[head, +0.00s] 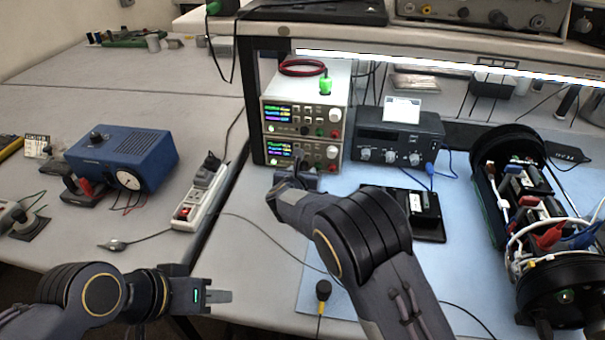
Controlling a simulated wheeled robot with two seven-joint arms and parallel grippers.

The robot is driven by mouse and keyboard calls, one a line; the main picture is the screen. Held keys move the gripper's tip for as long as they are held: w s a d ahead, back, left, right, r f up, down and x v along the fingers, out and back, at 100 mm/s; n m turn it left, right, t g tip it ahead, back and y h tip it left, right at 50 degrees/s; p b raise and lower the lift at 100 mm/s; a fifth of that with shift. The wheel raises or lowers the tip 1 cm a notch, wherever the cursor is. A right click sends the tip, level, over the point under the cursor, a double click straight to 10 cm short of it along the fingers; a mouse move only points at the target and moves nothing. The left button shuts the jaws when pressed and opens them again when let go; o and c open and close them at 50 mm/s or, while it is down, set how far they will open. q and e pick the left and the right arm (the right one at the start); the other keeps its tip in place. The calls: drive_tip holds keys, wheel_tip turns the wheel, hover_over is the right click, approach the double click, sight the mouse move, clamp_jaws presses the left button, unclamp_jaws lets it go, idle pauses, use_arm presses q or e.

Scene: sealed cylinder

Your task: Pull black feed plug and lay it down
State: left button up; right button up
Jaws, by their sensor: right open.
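My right gripper (294,172) is low in front of the stacked bench power supplies (304,115), near the front of the lower unit. It is open; my own wrist hides much of it and the panel behind it. I cannot make out a black feed plug in the sockets there. A small black plug-like piece with a yellow end (323,290) lies on the blue mat, to the left of my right forearm and apart from the gripper. My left gripper (219,297) is over the table's front edge, away from the supplies; its finger gap is not clear.
A white power strip (201,198) with a black plug stands left of the supplies, near a blue box (123,157). A black instrument (398,137) and the opened cylinder (530,210) are to the right. Thin cables cross the mat (311,282).

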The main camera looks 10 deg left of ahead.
idle(0.7)
drive_tip(key=shift+b, duration=0.5)
clamp_jaws()
drive_tip(key=shift+s+b, duration=1.15)
drive_tip(key=shift+s, duration=0.3)
drive_tip(key=shift+s+b, duration=0.95)
drive_tip(key=shift+s, duration=0.6)
